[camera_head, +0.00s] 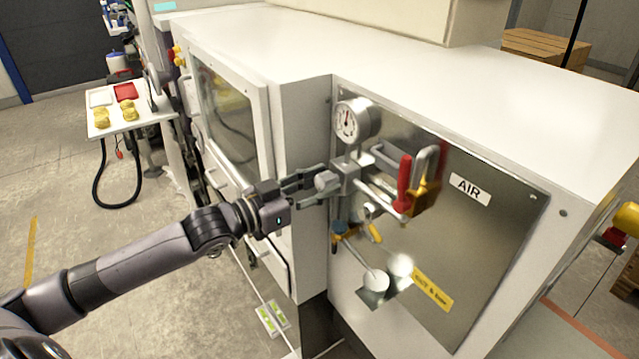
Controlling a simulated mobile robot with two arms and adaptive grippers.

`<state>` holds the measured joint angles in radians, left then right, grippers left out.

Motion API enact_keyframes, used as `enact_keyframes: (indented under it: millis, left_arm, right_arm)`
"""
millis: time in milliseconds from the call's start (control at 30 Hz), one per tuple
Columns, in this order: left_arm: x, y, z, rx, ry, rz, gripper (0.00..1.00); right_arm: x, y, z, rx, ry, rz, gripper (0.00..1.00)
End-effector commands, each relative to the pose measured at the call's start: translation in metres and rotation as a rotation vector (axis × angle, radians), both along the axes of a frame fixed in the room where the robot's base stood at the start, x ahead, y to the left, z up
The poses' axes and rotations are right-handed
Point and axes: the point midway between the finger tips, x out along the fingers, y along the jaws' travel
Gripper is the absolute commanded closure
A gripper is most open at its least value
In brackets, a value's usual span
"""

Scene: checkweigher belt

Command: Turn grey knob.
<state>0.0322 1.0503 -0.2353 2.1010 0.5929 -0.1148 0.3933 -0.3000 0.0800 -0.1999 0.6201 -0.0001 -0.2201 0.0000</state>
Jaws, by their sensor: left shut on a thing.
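The grey knob (326,182) sticks out to the left from the metal air valve block (350,178), below the round pressure gauge (350,121). My left gripper (316,187) comes in from the left and is shut on the grey knob, with its fingers on either side of it. The fingers partly cover the knob. How far the knob is turned cannot be told. My right gripper is not in view.
A red handle (403,184) and a yellow padlock (425,192) sit just right of the valve. Small bowls or filters (375,283) hang below. The steel panel (475,235) carries an AIR label.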

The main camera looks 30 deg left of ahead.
Motion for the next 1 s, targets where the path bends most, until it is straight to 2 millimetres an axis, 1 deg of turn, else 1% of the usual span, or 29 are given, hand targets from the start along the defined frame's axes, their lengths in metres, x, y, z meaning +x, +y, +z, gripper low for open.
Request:
enact_keyframes:
  millis: [567, 600, 867, 1000]
  left_arm:
    - [0.0005, 0.0009, 0.0009, 0.025, -0.016, 0.002, 0.94]
    - [0.0005, 0.0009, 0.0010, 0.025, -0.016, 0.002, 0.63]
    - [0.0004, 0.0007, 0.0008, 0.025, -0.015, 0.002, 0.46]
    - [0.0003, 0.0005, 0.0005, 0.024, -0.014, 0.001, 0.46]
  right_arm:
    - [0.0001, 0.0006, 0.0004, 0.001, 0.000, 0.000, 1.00]
    - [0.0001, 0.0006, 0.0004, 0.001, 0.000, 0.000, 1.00]
    - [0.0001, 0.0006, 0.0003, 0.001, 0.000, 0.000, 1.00]
    - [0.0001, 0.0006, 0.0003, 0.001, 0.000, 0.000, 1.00]
